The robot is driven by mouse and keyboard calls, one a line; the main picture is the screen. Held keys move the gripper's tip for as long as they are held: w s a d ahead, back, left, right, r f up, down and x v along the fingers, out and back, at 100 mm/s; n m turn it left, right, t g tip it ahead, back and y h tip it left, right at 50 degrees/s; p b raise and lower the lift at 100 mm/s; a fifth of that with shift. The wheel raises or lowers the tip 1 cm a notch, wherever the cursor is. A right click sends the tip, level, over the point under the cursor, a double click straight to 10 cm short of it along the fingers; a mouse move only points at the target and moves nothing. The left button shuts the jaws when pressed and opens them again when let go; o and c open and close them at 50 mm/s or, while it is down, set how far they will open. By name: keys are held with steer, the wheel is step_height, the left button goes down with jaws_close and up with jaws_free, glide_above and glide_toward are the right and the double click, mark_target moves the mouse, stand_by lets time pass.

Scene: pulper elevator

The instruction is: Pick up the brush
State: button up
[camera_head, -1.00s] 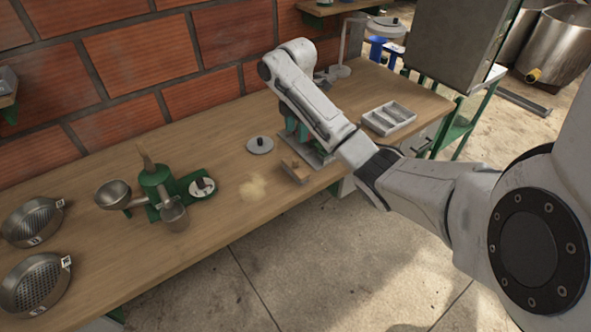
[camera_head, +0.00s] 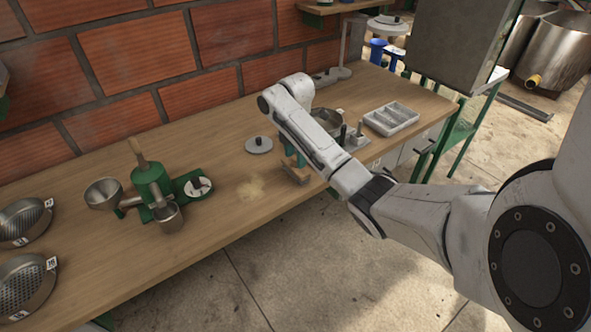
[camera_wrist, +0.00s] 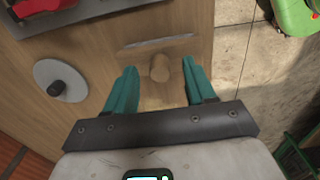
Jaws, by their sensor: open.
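The brush (camera_head: 298,178) is a small wooden piece on the table near its front edge, partly hidden by the gripper in the head view. In the wrist view a round wooden knob (camera_wrist: 160,68), which looks like the brush's handle, stands between the fingers. The brush body blends with the wooden tabletop there. My gripper (camera_wrist: 158,75) has teal fingers, spread apart on either side of the knob with gaps visible. In the head view my gripper (camera_head: 295,158) points down right over the brush. Whether the fingertips touch anything is hidden.
A grey disc with a black knob (camera_head: 259,145) lies to the left. A green pulper (camera_head: 152,185) and perforated bowls (camera_head: 22,282) stand farther left. A metal stand (camera_head: 352,138) and divided tray (camera_head: 391,118) are to the right. Bare table (camera_head: 225,150) lies between.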

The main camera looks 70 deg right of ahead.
steer(key=shift+f, duration=0.25)
jaws_close()
stand_by(0.3)
